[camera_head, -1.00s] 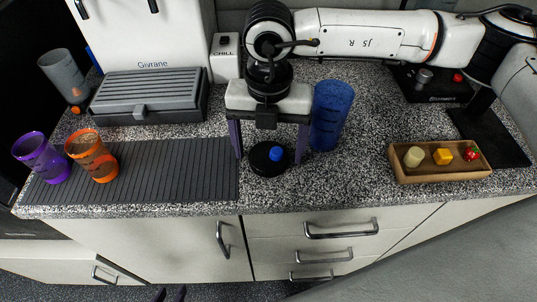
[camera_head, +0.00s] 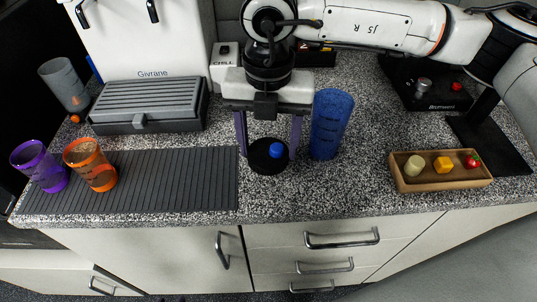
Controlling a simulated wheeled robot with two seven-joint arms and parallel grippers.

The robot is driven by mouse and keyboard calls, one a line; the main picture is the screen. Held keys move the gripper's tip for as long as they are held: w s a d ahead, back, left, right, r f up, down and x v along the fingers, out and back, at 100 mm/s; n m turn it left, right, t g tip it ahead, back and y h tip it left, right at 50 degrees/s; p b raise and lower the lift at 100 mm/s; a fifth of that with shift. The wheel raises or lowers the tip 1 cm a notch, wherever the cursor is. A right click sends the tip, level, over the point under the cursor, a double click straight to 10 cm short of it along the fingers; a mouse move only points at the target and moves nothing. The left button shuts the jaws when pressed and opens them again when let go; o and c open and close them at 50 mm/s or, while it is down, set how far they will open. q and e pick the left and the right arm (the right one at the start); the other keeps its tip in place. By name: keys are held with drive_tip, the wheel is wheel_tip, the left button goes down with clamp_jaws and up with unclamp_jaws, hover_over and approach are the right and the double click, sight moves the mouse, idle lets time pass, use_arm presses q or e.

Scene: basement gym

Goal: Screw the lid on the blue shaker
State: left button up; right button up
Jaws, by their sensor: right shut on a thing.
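The blue shaker (camera_head: 331,125) is a translucent blue cup standing upright on the speckled counter, just right of my right gripper. The lid (camera_head: 264,162) is a round black disc with a blue cap, at counter level left of the shaker and apart from it. My right gripper (camera_head: 268,153) points down with its two purple fingers on either side of the lid, shut on it. The shaker shows no lid on top. My left gripper is out of view.
A purple cup (camera_head: 40,166) and an orange cup (camera_head: 91,165) stand on a ribbed grey mat (camera_head: 185,180). A grey cup (camera_head: 64,84) and a grill (camera_head: 145,104) are behind. A wooden tray (camera_head: 440,182) with small food pieces is right. Counter between shaker and tray is clear.

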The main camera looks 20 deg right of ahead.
sight(268, 151)
wheel_tip(268, 151, up, 6)
drive_tip(key=shift+r, duration=0.1)
idle(0.4)
